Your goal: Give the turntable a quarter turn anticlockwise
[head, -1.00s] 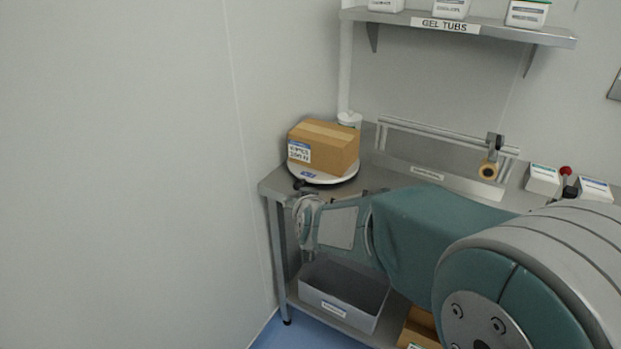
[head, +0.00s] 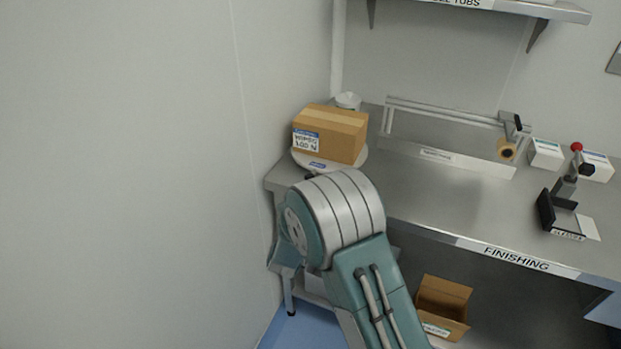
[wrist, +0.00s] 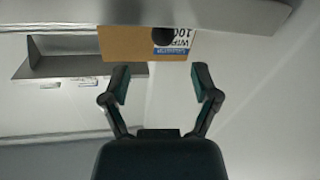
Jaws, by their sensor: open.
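The turntable (head: 356,166) is a round white disc on the left end of the steel bench, with a small blue label on its front rim. A cardboard box (head: 340,135) with a white and blue label sits on it. My arm hides the space just in front of the disc, and my gripper is hidden in the head view. In the wrist view, which looks upside down, my gripper (wrist: 161,80) is open and empty. The box (wrist: 130,43) shows beyond the fingertips with a dark round knob (wrist: 163,37) in front of its label. No contact is visible.
A plain wall stands close on the left. A rail with a tape roll (head: 507,150), white boxes (head: 546,153) and a black device with a red knob (head: 566,193) are along the bench to the right. An open carton (head: 443,306) is below.

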